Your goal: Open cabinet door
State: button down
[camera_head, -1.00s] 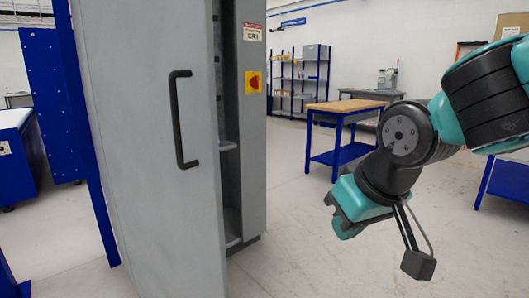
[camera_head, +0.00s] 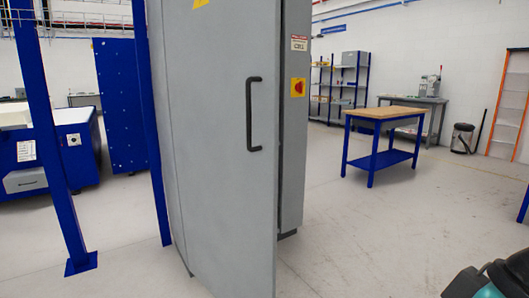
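The grey cabinet door (camera_head: 212,160) stands ajar in the head view, swung out from the cabinet body (camera_head: 295,140), with its free edge toward the right. Its black bar handle (camera_head: 249,115) is on the right part of the door, and nothing touches it. The door hides most of the cabinet's inside. A teal and black part of my arm shows at the bottom right corner, well away from the door. My gripper is out of view.
A red and yellow switch (camera_head: 298,88) is on the cabinet body. Blue posts (camera_head: 60,190) and a blue machine (camera_head: 75,150) stand at the left. A wood-topped blue table (camera_head: 383,115) stands at the right back. The floor (camera_head: 370,235) right of the door is clear.

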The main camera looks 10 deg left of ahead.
aim_at(223, 57)
jog(key=u, duration=0.1)
jog(key=i, duration=1.1)
jog(key=z, duration=0.35)
